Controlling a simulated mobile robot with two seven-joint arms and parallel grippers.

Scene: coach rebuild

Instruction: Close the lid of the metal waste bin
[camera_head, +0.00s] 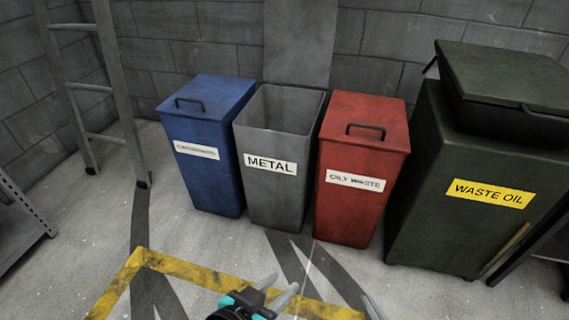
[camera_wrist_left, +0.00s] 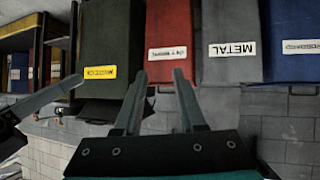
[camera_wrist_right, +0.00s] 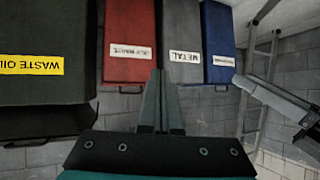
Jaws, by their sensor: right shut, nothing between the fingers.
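The grey metal waste bin (camera_head: 268,200), labelled METAL, stands between a blue bin and a red bin. Its top is open, and its grey lid (camera_head: 300,45) stands upright behind the opening against the wall, cut off by the top edge. The bin also shows upside down in the left wrist view (camera_wrist_left: 231,25) and right wrist view (camera_wrist_right: 181,25). My left gripper (camera_head: 286,282) is open and empty, low in front of the bins. My right gripper (camera_head: 372,308) shows only as a tip at the bottom edge; in the right wrist view its fingers (camera_wrist_right: 158,73) are together and empty.
The blue bin (camera_head: 205,178) and the red OILY WASTE bin (camera_head: 352,215) have closed, handled lids. A dark green WASTE OIL bin (camera_head: 470,150) stands at right with its lid partly raised. A ladder (camera_head: 118,90) leans at left. The floor before the bins is clear, with yellow lines.

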